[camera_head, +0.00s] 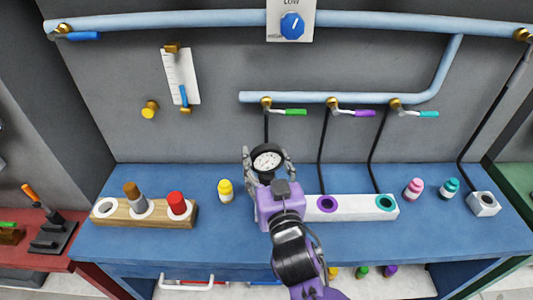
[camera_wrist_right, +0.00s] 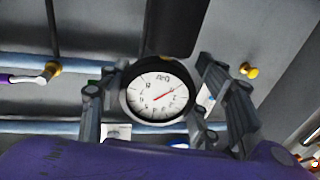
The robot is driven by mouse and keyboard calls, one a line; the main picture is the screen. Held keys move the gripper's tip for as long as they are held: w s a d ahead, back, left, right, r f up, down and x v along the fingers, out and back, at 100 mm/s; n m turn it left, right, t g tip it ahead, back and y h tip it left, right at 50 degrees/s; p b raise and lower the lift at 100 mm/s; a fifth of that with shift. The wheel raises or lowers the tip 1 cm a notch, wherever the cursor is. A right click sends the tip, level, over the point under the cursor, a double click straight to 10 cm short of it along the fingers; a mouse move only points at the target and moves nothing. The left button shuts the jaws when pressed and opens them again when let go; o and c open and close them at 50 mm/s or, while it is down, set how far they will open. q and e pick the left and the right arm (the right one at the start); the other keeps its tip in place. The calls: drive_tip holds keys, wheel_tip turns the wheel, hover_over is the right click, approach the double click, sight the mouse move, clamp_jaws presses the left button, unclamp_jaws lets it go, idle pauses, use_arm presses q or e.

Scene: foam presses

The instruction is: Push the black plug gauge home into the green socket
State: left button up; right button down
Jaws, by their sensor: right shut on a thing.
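My right gripper (camera_head: 268,166) is shut on the black plug gauge (camera_head: 267,160), which has a black rim and a white dial. In the right wrist view the gauge (camera_wrist_right: 159,96) sits between the two fingers, dial facing the camera. The gripper is over the left part of a white socket block (camera_head: 357,208). The block shows a purple socket (camera_head: 327,203) and a teal socket (camera_head: 385,203). No green socket is visible; the block's left part is hidden by my gripper and wrist. I cannot tell whether the gauge's lower end touches a socket. My left gripper is not in view.
A yellow plug (camera_head: 225,190) stands left of the gripper. A wooden rack (camera_head: 160,217) holds a brown and a red plug. Pink (camera_head: 413,188) and teal (camera_head: 450,187) plugs stand right, near a small white block (camera_head: 483,204). Hoses and a pipe (camera_head: 330,98) are behind.

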sight(266, 171)
wheel_tip(266, 171, down, 2)
drive_tip(key=shift+f+b, duration=0.1)
drive_tip(key=shift+b, duration=0.3)
drive_tip(key=shift+f, duration=0.4)
drive_tip(key=shift+b, duration=0.3)
idle(0.4)
